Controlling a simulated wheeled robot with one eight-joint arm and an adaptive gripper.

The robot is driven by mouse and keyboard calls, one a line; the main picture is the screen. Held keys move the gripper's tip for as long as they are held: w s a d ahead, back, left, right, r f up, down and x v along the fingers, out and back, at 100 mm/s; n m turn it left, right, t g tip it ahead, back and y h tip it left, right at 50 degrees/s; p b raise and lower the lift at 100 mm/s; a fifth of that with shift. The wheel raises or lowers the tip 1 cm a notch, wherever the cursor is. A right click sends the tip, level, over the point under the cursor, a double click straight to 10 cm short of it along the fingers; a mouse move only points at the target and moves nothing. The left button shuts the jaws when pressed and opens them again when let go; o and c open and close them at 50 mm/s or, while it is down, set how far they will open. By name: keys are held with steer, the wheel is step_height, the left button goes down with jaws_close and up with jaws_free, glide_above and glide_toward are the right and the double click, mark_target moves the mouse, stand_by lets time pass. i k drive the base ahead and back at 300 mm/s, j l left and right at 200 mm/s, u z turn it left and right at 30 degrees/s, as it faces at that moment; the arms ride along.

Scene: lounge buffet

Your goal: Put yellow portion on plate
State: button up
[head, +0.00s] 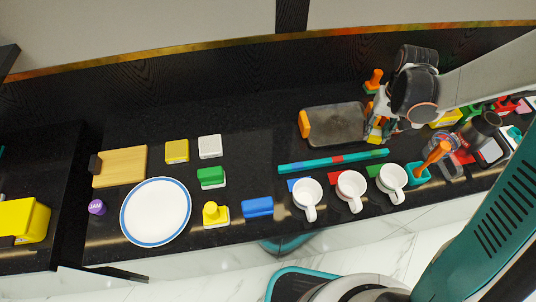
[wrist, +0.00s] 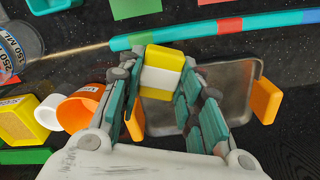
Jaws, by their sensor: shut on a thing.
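My gripper (head: 379,124) is over the right part of the counter, beside the dark tray's right end. In the wrist view, its teal fingers (wrist: 162,76) are closed around a yellow-and-white block, the yellow portion (wrist: 164,53). In the head view, only a bit of the yellow portion (head: 375,133) shows between the fingers. The plate (head: 156,211), white with a blue rim, lies empty at the left of the counter, far from my gripper.
The dark tray (head: 335,125) with orange handles lies beside my gripper. A teal bar (head: 310,164) and several white cups (head: 350,186) are in front.

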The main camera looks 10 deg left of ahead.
mark_target(156, 211)
steer(key=k+j+u, duration=0.1)
steer(key=j, duration=0.2)
steer(key=k+j+u, duration=0.15)
steer(key=j, duration=0.2)
steer(key=k+j+u, duration=0.1)
steer(key=j, duration=0.25)
steer(key=k+j+u, duration=0.1)
steer(key=j, duration=0.25)
steer(key=k, duration=0.05)
